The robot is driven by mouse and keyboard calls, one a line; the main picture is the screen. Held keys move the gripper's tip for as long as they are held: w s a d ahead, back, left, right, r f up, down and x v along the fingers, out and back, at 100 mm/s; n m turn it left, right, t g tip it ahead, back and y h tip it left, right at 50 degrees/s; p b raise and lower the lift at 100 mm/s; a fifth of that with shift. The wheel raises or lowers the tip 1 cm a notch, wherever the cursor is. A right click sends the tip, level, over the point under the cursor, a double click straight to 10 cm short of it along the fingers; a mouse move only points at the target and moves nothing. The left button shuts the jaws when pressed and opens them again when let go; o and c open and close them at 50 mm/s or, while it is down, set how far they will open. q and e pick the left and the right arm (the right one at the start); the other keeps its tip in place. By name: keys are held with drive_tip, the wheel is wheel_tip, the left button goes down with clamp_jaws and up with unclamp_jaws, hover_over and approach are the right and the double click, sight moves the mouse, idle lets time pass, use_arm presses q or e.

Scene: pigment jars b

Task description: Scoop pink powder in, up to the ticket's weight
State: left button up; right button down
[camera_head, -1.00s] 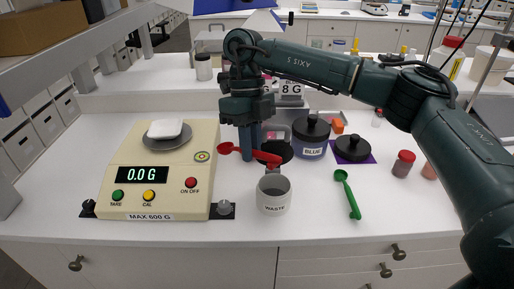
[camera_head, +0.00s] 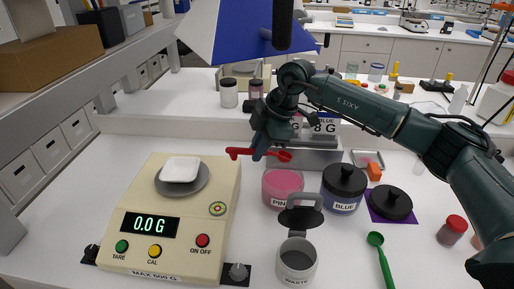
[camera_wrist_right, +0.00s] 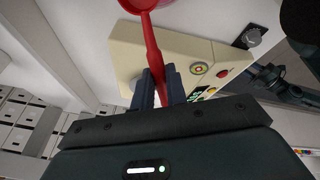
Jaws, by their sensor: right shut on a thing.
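My right gripper (camera_head: 262,150) is shut on the red scoop (camera_head: 240,153), held in the air above and behind the pink jar (camera_head: 283,188). The scoop's round end (camera_wrist_right: 146,4) shows at the top of the right wrist view. I cannot tell whether powder is in it. The pink jar is open, with pink showing inside. The scale (camera_head: 190,222) reads 0.0 g, and a white weighing dish (camera_head: 181,169) sits on its round pan. My left gripper is out of view.
The waste cup (camera_head: 297,263) stands in front of the pink jar, its dark flap raised. The lidded blue jar (camera_head: 342,197) is to the right, then a black lid (camera_head: 390,203) on a purple mat.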

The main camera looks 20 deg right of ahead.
drive_tip(key=shift+w+d+m, duration=0.25)
drive_tip(key=shift+w+m, duration=0.15)
drive_tip(key=shift+w, duration=0.05)
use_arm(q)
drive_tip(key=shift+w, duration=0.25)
use_arm(e)
drive_tip(key=shift+s+a, duration=0.1)
drive_tip(key=shift+a, duration=0.05)
